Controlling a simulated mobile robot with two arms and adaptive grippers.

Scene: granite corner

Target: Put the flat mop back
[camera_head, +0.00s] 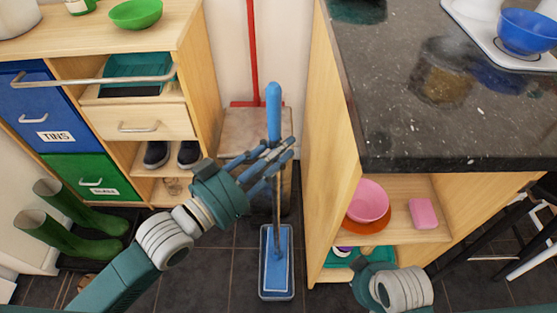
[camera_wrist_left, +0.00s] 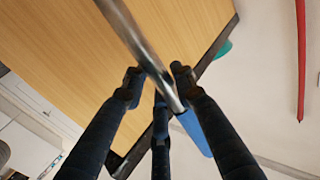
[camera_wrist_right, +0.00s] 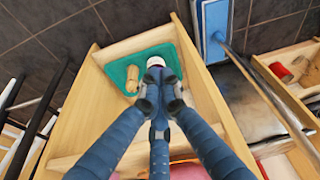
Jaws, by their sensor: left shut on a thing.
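The flat mop has a blue grip (camera_head: 273,110), a thin metal pole and a blue rectangular head (camera_head: 276,262). It stands nearly upright in the gap between the wooden cabinet and the counter. I cannot tell whether its head touches the floor. My left gripper (camera_head: 268,165) is shut on the pole just below the grip. The left wrist view shows the fingers (camera_wrist_left: 158,88) around the pole (camera_wrist_left: 140,38). My right gripper (camera_wrist_right: 160,82) hangs by the counter's lower shelf, its fingertips close together. Whether they are fully shut is unclear. The mop head (camera_wrist_right: 213,30) shows beside it.
A red broom (camera_head: 252,60) stands against the back wall behind the mop. Green boots (camera_head: 65,230) stand on the floor at left. The granite counter (camera_head: 410,120) bounds the gap at right; its shelf holds a pink bowl (camera_head: 367,200) and a pink block (camera_head: 423,213).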

